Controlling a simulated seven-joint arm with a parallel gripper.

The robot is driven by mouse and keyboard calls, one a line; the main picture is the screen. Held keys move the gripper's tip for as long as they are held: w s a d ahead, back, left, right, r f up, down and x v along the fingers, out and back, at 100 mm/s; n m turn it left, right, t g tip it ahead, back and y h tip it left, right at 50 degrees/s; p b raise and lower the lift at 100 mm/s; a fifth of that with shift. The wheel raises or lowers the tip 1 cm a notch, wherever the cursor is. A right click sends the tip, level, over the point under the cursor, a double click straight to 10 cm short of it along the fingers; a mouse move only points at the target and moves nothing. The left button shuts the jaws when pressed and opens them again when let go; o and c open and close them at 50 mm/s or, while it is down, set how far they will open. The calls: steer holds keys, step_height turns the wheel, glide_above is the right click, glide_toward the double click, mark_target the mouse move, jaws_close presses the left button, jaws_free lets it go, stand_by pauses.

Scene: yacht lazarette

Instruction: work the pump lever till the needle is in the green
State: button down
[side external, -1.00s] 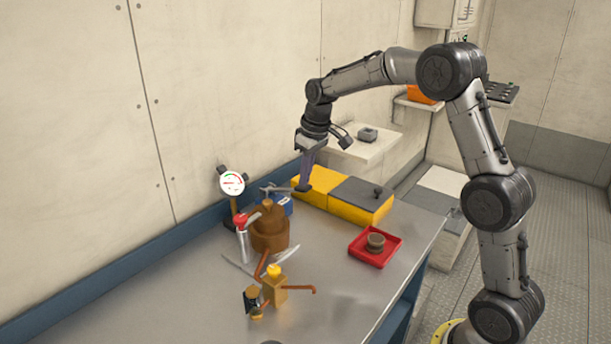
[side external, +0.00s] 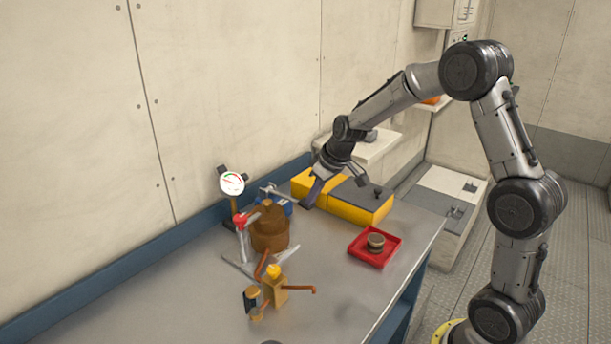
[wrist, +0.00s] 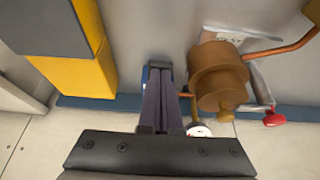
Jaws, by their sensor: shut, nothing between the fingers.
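The gauge (side external: 232,183) is a white round dial with green and red marks, on a post by the wall; its needle is too small to read. A brown rounded pump body (side external: 269,230) stands in front of it and also shows in the wrist view (wrist: 217,78).
A yellow and grey box (side external: 345,198) stands just right of my gripper. A red tray (side external: 362,252) holds a small round brown item. A brass fitting with copper pipes (side external: 274,290) stands in front of the pump. A red-topped stand (side external: 241,235) is at its left.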

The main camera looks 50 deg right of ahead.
steer(key=shift+s+f, duration=0.2)
steer(key=shift+f, duration=0.35)
steer(key=shift+s+f, duration=0.15)
steer(key=shift+f, duration=0.45)
steer(key=v, duration=1.4)
steer(key=shift+s+r, duration=0.2)
steer(key=shift+r, duration=0.1)
